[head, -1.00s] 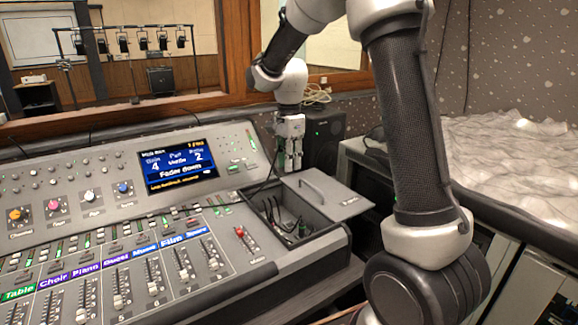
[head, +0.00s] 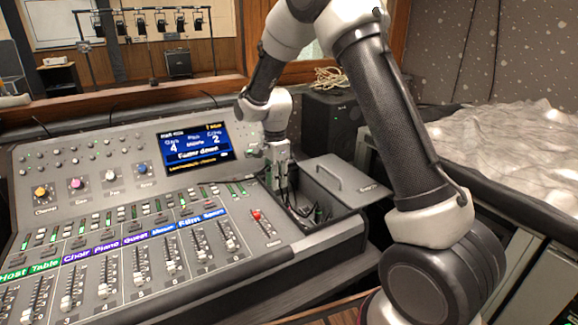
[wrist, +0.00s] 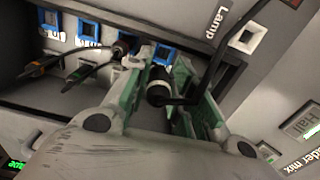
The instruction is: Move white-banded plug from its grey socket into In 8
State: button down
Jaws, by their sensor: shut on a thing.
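My gripper (wrist: 162,78) is shut on a black plug with a pale band (wrist: 158,88), held between its green-padded fingers. A black cable runs from the plug to the right and up. Just past the plug is a blue-framed socket (wrist: 165,54); its label is hidden, so I cannot tell if it is In 8. More blue-framed sockets (wrist: 88,30) lie to the left, labels partly covered. I cannot tell whether the plug touches any socket. In the head view my gripper (head: 279,172) is at the left side of the open cable box (head: 330,226).
Other plugs with cables (wrist: 82,72) sit left of my fingers, and a dark reddish plug (wrist: 124,44) is close by. A square opening (wrist: 251,37) is beside the Lamp label. The mixing console (head: 120,215) and the box's lid (head: 345,178) flank the gripper.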

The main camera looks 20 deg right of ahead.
jog(key=shift+w+a, duration=0.1)
jog(key=shift+w, duration=0.25)
jog(key=shift+f, duration=3.2)
jog(key=shift+f, duration=1.05)
dwell(1.8)
jog(key=c, duration=1.2)
grip_release()
jog(key=shift+o, duration=0.2)
